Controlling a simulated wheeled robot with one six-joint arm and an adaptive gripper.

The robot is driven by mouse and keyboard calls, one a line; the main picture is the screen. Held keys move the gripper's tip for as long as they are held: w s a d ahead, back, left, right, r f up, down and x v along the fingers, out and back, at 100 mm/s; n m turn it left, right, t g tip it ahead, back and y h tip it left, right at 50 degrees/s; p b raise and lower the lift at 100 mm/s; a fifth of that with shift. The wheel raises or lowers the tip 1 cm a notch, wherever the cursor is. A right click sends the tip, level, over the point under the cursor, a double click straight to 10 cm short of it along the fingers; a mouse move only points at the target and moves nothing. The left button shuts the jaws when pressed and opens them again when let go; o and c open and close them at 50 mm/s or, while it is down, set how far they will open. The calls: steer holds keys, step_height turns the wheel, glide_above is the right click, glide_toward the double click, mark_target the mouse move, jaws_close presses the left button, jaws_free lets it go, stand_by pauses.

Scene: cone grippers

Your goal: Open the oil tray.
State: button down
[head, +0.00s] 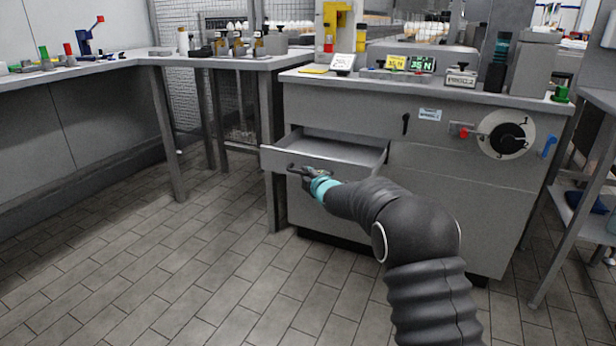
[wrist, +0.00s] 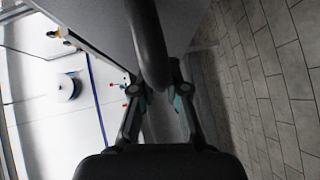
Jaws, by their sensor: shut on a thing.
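The oil tray (head: 345,149) is a grey drawer in the upper left of the grey cabinet (head: 455,197), and it stands pulled out from the cabinet front. Its inside shows as bare grey in the head view. A dark bar handle (head: 297,170) is on its front panel, and in the wrist view the handle (wrist: 148,45) runs down between my fingers. My gripper (head: 309,173) is shut on this handle. In the wrist view my gripper (wrist: 157,92) has one finger on each side of the bar.
A rotary dial (head: 508,139) with a red-tipped part beside it is on the cabinet's right front. Grey workbenches (head: 120,66) with legs stand at the left. A shelf rack stands at the far right. The tiled floor (head: 200,270) before the drawer is clear.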

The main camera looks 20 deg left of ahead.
steer(key=shift+a, duration=0.15)
steer(key=c, duration=1.2)
jaws_free()
steer(key=shift+s+a, duration=0.1)
steer(key=shift+d, duration=0.2)
steer(key=shift+d, duration=0.1)
steer(key=v, duration=1.1)
steer(key=shift+s+d, duration=0.25)
steer(key=shift+d, duration=0.05)
